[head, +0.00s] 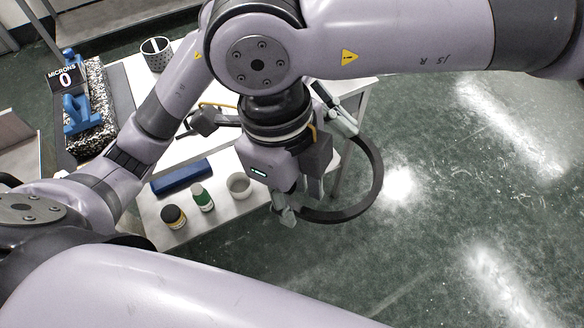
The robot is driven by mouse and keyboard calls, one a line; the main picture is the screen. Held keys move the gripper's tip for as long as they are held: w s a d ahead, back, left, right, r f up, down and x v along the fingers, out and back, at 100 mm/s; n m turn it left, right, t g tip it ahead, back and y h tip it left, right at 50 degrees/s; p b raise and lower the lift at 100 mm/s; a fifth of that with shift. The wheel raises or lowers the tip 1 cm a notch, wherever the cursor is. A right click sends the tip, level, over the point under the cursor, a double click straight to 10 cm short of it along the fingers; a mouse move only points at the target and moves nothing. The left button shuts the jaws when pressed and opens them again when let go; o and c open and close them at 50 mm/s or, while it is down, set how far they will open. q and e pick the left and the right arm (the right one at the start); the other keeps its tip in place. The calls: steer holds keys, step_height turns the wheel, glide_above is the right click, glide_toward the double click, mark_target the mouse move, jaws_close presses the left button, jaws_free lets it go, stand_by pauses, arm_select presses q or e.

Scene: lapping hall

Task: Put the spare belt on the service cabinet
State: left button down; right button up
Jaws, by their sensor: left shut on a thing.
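The spare belt (377,172), a dark ring, hangs in the air beside the right edge of a white-topped surface (222,221). I cannot tell if that surface is the service cabinet. My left gripper (346,122) is shut on the belt at its upper part. My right gripper (290,208) is at the belt's lower left side, close to it or touching. Its jaws are partly hidden, so I cannot tell if they are open. The belt's left part is hidden behind my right gripper.
Green floor (450,210) is clear on the right.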

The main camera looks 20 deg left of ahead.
steer(key=shift+d+f, duration=0.1)
steer(key=shift+f, duration=0.55)
steer(key=shift+c, duration=0.4)
jaws_close()
arm_select(q)
steer(key=c, duration=1.6)
jaws_free()
steer(key=shift+c, duration=0.2)
